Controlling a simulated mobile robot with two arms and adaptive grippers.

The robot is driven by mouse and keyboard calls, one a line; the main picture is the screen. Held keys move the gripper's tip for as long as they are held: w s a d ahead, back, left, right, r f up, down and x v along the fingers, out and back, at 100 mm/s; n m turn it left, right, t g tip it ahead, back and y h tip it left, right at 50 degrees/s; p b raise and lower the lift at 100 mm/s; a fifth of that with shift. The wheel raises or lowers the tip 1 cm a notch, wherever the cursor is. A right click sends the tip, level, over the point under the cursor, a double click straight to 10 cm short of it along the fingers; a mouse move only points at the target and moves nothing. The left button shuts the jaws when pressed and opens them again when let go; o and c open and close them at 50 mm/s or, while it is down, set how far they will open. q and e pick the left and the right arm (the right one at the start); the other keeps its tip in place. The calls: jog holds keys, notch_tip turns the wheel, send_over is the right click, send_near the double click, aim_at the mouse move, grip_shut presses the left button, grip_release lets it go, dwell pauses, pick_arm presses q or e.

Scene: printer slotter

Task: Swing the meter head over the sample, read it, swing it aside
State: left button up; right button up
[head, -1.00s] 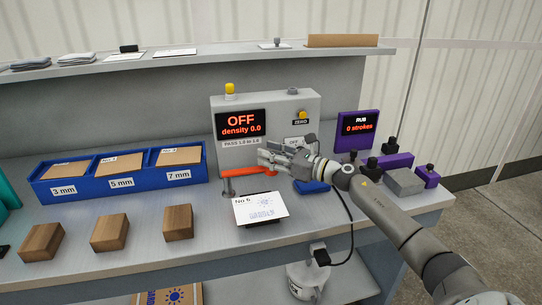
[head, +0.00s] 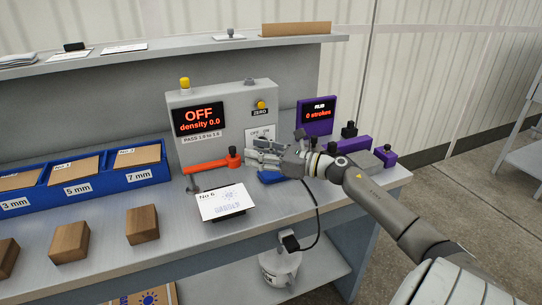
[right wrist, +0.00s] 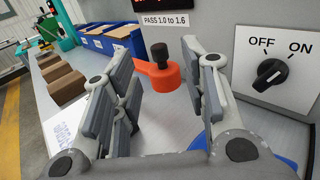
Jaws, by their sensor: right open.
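The orange meter head arm (head: 208,165) extends right from its post in front of the grey meter box (head: 180,143), with a black knob (head: 233,157) at its free end. The display (head: 199,118) reads OFF, density 0.0. The No 6 sample card (head: 226,203) lies in front of the arm, which is not over the print. My right gripper (head: 252,156) is open and empty, just right of the knob. In the right wrist view the orange end and black knob (right wrist: 158,52) show between the spread fingers, beyond them. My left gripper is out of view.
An OFF/ON dial (right wrist: 269,74) is on the meter's front, right of my fingers. Behind my right gripper are the purple RUB counter (head: 316,117) and black-knobbed pieces. Blue bins (head: 90,186) and wooden blocks (head: 142,224) stand left. A blue item (head: 270,177) lies below the gripper.

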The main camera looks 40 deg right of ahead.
jog(key=v, duration=0.4)
dwell(0.7)
